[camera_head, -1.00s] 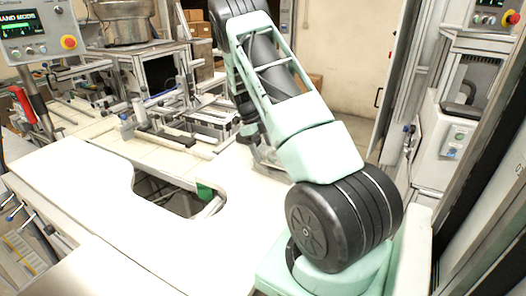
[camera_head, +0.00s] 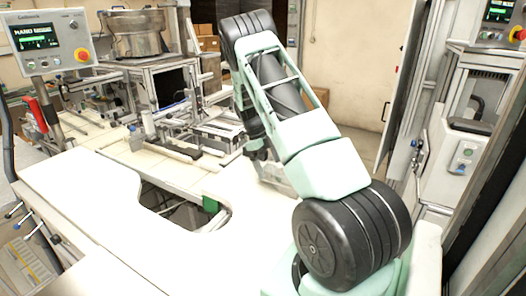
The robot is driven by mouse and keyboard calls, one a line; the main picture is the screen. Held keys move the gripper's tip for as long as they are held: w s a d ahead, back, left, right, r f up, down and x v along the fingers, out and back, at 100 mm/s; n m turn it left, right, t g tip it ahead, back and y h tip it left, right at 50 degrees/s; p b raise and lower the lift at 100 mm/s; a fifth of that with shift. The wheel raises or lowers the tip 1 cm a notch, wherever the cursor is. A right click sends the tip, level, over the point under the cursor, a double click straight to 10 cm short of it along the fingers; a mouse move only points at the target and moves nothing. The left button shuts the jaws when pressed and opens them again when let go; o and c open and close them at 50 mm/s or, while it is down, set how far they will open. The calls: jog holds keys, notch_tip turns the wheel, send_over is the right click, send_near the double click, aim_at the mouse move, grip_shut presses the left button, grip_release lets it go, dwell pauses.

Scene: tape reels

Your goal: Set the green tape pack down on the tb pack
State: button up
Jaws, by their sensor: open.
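A small green piece (camera_head: 210,204) shows at the right edge of the cut-out in the white table; whether it is the green tape pack, I cannot tell. I cannot make out the tb pack. My arm rises from the lower right, bends at the top and comes down behind its own green link. My gripper (camera_head: 264,160) is at its far end, low over the back of the table, largely hidden by the arm. It is open; its fingertips and anything between them do not show clearly.
The white table (camera_head: 80,195) has a wide bare surface left and front. Metal fixtures (camera_head: 200,130) stand along its back. A control panel (camera_head: 55,45) is at the left, a metal bowl (camera_head: 135,32) behind, and machine cabinets (camera_head: 465,150) at the right.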

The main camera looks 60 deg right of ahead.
jog(key=b+v, duration=0.3)
jog(key=v, duration=0.8)
jog(key=w+a+r+n+t+y, duration=0.1)
jog(key=a+n, duration=0.9)
jog(key=a, duration=0.7)
jog(key=w+a+r+n+t, duration=0.1)
jog(key=a+n+t, duration=0.1)
jog(key=a+n, duration=1.1)
jog(key=s+a+n, duration=0.5)
jog(key=s+a, duration=0.1)
jog(key=a, duration=0.4)
jog(key=s+a+n, duration=0.4)
jog(key=s+a, duration=0.3)
jog(key=a, duration=0.3)
jog(key=s+a+n+t, duration=0.1)
jog(key=s+a+n, duration=0.3)
jog(key=s+n, duration=0.6)
jog(key=shift+s+f+n+t, duration=0.3)
jog(key=shift+s+n, duration=0.1)
jog(key=shift+s, duration=0.7)
